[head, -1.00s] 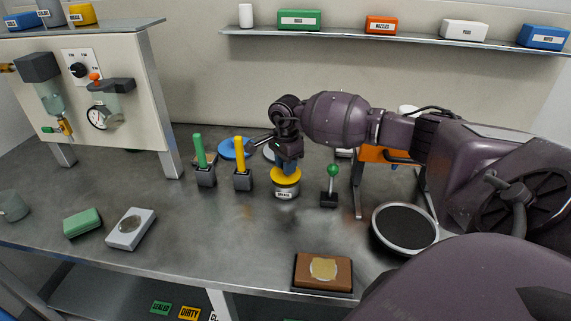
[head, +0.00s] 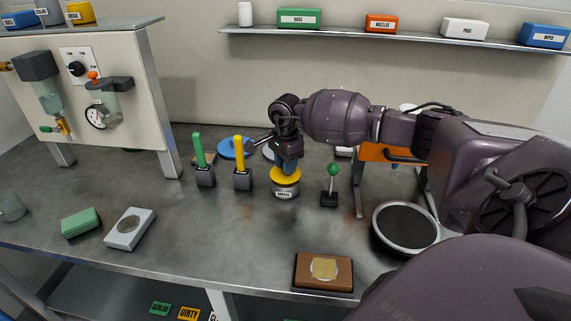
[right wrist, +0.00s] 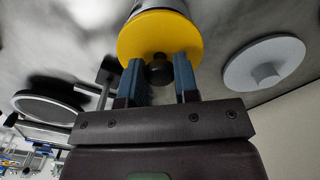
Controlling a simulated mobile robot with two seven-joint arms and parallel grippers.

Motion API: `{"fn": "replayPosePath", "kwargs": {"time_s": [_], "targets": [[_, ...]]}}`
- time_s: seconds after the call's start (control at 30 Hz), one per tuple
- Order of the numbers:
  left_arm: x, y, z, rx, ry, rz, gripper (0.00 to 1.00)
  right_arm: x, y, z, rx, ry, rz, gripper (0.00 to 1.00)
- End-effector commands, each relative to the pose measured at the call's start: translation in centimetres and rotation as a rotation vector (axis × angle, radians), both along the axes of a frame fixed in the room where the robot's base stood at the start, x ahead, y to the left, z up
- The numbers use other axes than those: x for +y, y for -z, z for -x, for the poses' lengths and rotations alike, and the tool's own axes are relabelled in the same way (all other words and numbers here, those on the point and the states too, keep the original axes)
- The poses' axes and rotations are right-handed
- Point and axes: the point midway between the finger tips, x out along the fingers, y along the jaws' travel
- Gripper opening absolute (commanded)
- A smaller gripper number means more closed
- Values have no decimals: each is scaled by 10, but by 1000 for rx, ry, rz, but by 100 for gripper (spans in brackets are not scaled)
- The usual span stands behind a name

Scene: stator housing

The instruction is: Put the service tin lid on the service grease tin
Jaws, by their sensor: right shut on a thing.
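The service grease tin (head: 285,190) stands upright on the bench, a silver can with a label reading GREASE. The yellow lid (head: 277,173) sits at the tin's top, and I see no clear gap between them. The yellow lid also shows in the right wrist view (right wrist: 150,28), with a dark round knob on it. My right gripper (head: 286,165) is over the lid from above. In the right wrist view its two blue fingers (right wrist: 160,78) are on either side of the knob, shut on it. My left gripper is not in view.
A green-handled lever (head: 202,165) and a yellow-handled one (head: 241,165) stand left of the tin. A green-knobbed lever (head: 331,188) stands right of it. A grey disc with a knob (right wrist: 264,65) and a blue disc (head: 235,148) lie behind.

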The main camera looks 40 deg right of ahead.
Motion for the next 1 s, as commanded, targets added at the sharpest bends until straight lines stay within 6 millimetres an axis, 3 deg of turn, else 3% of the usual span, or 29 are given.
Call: {"fn": "replayPosePath", "kwargs": {"time_s": [1.0], "targets": [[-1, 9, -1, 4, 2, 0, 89, 0, 13, 0, 0, 0, 1, 6]]}}
